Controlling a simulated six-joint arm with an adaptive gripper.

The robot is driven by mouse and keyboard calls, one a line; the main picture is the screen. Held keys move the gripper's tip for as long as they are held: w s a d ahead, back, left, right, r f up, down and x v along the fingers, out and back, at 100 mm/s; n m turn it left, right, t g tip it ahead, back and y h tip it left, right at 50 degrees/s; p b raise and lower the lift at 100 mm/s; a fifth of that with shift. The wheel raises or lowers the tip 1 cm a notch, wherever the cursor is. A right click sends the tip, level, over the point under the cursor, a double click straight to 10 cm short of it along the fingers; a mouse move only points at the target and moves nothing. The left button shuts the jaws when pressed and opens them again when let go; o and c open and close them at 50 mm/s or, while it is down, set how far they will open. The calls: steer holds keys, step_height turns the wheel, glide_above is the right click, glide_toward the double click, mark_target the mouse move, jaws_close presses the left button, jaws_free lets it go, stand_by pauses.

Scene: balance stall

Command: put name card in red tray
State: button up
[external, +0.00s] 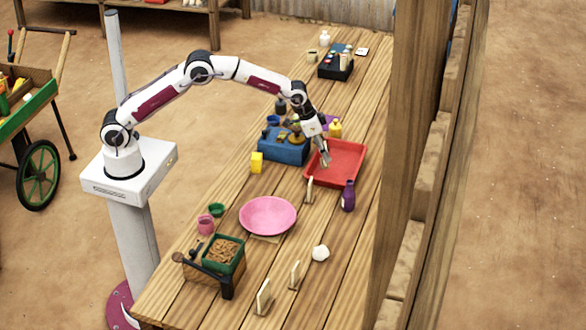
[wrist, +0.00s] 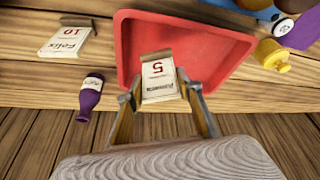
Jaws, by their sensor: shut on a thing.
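A white name card (wrist: 160,88) with a red 5 and a wooden back is between the fingertips of my gripper (wrist: 158,94). My gripper (external: 325,156) is shut on it and points down over the red tray (external: 350,174). In the wrist view the red tray (wrist: 134,28) lies beyond and below the card, whose lower end overlaps the tray's near rim. I cannot tell how high the card is above the tray floor. A second card (wrist: 66,38), marked Felix 10, stands outside the tray at the left; it also shows in the external view (external: 309,189).
A purple bottle (external: 348,196) stands by the tray's near corner, and a yellow bottle (external: 335,130) at its far side. A blue box scale (external: 284,146) is left of the tray. A pink dish (external: 267,216) and more cards (external: 264,298) stand nearer. A wooden post (external: 413,130) rises at right.

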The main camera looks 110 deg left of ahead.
mark_target(323, 162)
steer(key=shift+f, duration=2.5)
steer(key=shift+f, duration=0.1)
steer(key=o, duration=1.1)
steer(key=shift+v, duration=0.8)
steer(key=v, duration=1)
steer(key=shift+r, duration=0.3)
steer(key=shift+s, duration=0.1)
